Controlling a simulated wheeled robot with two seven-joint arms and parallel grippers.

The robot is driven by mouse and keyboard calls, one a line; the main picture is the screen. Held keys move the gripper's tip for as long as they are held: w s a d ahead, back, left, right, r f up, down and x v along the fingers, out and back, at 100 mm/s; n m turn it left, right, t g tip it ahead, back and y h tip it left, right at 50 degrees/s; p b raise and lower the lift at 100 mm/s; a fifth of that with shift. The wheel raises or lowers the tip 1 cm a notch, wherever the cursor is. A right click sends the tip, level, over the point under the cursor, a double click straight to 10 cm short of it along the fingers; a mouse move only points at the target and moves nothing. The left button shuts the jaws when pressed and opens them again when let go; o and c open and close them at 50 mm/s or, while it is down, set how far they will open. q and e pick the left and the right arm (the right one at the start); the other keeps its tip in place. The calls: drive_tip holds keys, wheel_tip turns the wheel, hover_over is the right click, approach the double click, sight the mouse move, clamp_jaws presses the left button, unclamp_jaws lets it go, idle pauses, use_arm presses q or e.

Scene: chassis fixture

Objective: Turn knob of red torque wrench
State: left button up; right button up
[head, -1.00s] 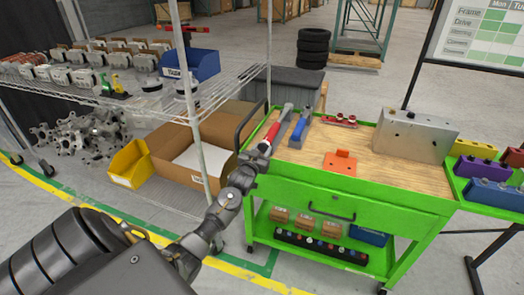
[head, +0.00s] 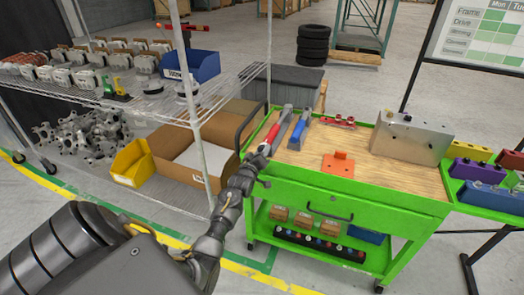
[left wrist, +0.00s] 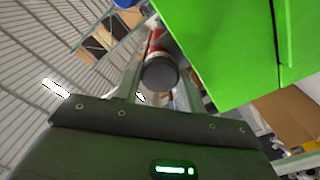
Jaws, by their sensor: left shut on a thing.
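The red torque wrench (head: 271,134) lies along the left edge of the wooden top of the green cart, its red handle toward me and its grey shaft pointing away. My left gripper (head: 257,158) is at the near end of the handle. In the left wrist view, the wrench's round dark knob (left wrist: 160,75) sits between the two fingers of my left gripper (left wrist: 160,88), which is shut on it. The green cart side fills the upper right of that view. My right gripper is in neither view.
A blue wrench (head: 299,129) lies just right of the red one. An orange bracket (head: 338,165), a red part (head: 338,122) and a grey metal block (head: 411,138) are also on the cart top (head: 377,178). A wire shelf with bins stands at left.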

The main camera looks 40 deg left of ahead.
use_arm(q)
drive_tip(key=shift+n+p, duration=0.85)
drive_tip(key=shift+n, duration=1.75)
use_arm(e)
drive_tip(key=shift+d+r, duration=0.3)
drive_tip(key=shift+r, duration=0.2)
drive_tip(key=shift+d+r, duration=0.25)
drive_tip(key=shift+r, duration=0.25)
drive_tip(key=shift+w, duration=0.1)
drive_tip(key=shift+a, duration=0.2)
use_arm(q)
drive_tip(key=o, duration=1)
drive_tip(key=shift+c, duration=0.2)
drive_tip(key=shift+f, duration=0.15)
